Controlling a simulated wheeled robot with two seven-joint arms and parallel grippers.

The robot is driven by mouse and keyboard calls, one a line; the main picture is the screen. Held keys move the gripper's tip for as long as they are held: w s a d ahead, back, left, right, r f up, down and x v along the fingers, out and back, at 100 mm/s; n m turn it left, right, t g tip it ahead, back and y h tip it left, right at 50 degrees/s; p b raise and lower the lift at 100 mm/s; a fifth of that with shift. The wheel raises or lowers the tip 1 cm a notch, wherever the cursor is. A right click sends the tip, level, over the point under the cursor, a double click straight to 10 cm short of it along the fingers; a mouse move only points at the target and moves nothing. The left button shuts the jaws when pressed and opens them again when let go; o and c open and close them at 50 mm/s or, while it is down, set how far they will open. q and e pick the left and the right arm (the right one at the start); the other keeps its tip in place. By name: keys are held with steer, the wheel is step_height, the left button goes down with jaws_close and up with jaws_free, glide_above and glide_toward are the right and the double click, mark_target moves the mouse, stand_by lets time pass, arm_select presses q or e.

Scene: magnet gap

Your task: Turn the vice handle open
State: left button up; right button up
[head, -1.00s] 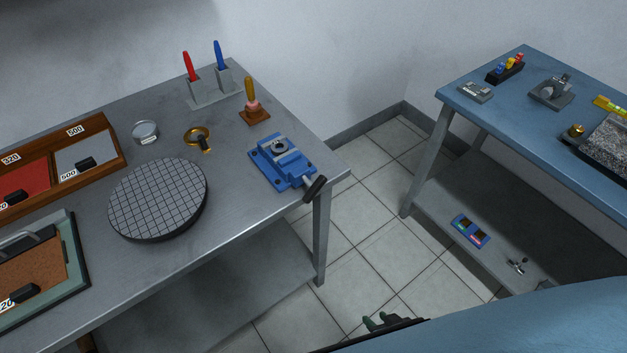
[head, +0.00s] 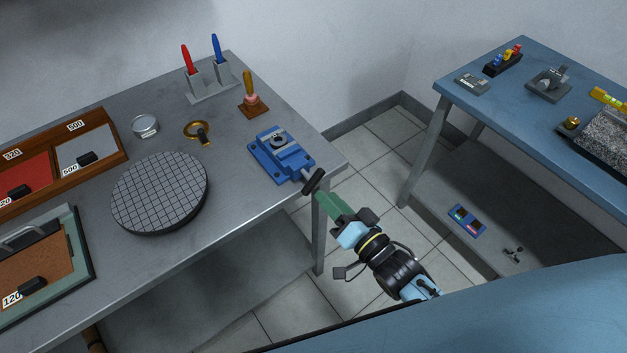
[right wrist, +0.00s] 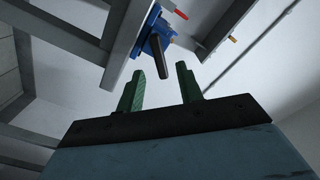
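The blue vice (head: 280,155) sits at the right end of the grey bench, with a round part in its jaws. Its dark handle (head: 313,181) sticks out past the bench's front right edge. My right gripper (head: 328,203) is just below and to the right of the handle in the head view, its green fingers pointing at it. In the right wrist view the two green fingers (right wrist: 160,88) stand apart with nothing between them. The handle (right wrist: 155,60) and blue vice (right wrist: 154,34) show beyond the fingertips. Contact with the handle is not seen. My left gripper is not in view.
A round gridded plate (head: 160,193), a brass ring (head: 197,131), a wooden-handled tool (head: 251,96) and a stand with red and blue handles (head: 211,86) are on the grey bench. A blue bench (head: 560,110) stands right. Open floor lies between.

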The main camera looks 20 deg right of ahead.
mark_target(315, 185)
steer(key=x, duration=0.6)
steer(key=shift+w+a, duration=0.1)
steer(key=shift+w, duration=0.2)
jaws_close()
